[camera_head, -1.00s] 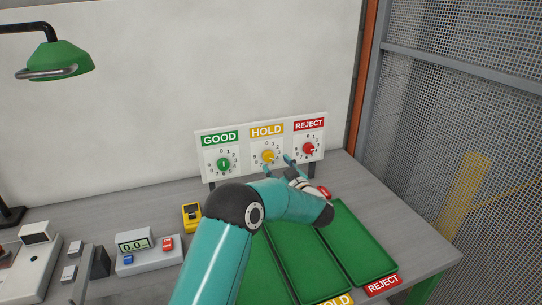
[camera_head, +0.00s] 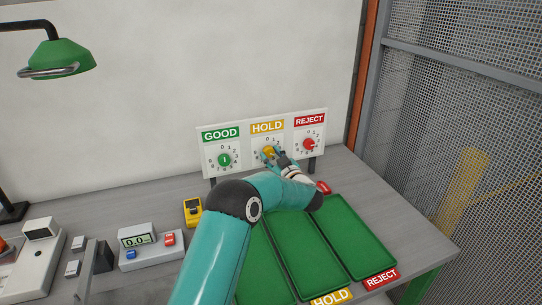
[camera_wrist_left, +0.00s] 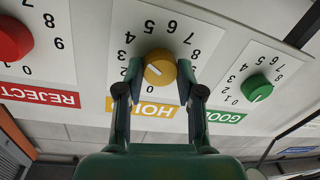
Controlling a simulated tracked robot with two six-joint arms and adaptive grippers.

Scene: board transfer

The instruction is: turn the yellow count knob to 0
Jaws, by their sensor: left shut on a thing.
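The yellow count knob (camera_head: 268,150) sits on the white HOLD dial in the middle of the panel. In the left wrist view the yellow knob (camera_wrist_left: 161,68) is upside down, with a white pointer mark on its left side. I cannot tell exactly which number the mark meets. My left gripper (camera_head: 271,154) is at the knob; in the wrist view its two fingers (camera_wrist_left: 158,74) are on either side of the knob, shut on it. The fingers hide some dial numbers. My right gripper is not in view.
The green GOOD knob (camera_head: 224,160) and the red REJECT knob (camera_head: 309,144) flank the yellow one on the panel. Green trays (camera_head: 349,238) lie in front of it. A yellow device (camera_head: 192,211) and a counter box (camera_head: 150,248) stand at the left.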

